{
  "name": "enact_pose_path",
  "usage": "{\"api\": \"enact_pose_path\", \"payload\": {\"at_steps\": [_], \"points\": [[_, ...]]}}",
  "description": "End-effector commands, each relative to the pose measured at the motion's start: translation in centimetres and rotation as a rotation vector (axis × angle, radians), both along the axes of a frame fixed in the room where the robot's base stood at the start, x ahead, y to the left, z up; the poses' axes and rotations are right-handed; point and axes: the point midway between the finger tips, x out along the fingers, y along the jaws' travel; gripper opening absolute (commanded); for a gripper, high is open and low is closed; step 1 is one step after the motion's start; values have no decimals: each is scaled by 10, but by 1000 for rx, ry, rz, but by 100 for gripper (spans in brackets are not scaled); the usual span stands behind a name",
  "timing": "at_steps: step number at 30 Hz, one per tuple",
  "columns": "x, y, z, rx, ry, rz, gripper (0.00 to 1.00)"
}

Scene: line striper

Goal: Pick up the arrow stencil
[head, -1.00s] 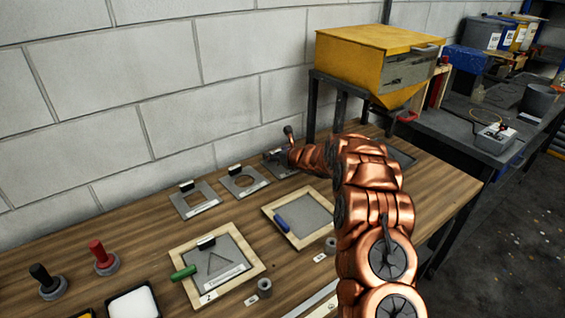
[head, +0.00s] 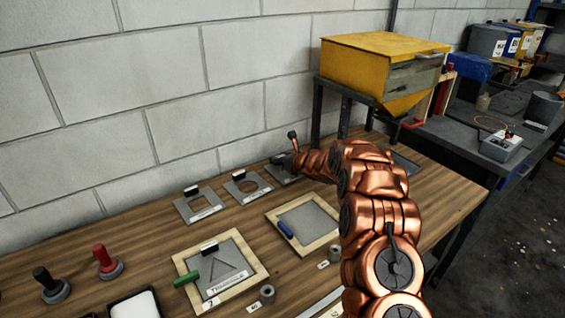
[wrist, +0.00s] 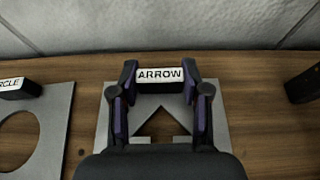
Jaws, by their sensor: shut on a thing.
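The arrow stencil (wrist: 182,112) is a grey plate with an arrow-shaped cutout and an upright block handle labelled ARROW (wrist: 160,75). In the wrist view my gripper (wrist: 160,76) is shut on this handle, one finger at each end. The plate appears to lie flat at the back of the wooden bench; I cannot tell whether it is lifted. In the head view the stencil (head: 279,181) is partly hidden behind my gripper (head: 284,160) and my copper arm.
The circle stencil (wrist: 55,105) lies just left, with another stencil (head: 201,206) beyond it. Two wood-framed panels (head: 262,272) lie in front on the bench. The block wall (head: 215,80) is close behind. A yellow hopper (head: 350,60) stands to the right.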

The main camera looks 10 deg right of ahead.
Motion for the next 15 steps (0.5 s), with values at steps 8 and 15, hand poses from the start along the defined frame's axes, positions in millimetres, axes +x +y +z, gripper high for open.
{"api": "enact_pose_path", "payload": {"at_steps": [8,15], "points": [[0,-2,24,-2,-4,-2,9],[-15,1,30,1,0,0,9]]}}
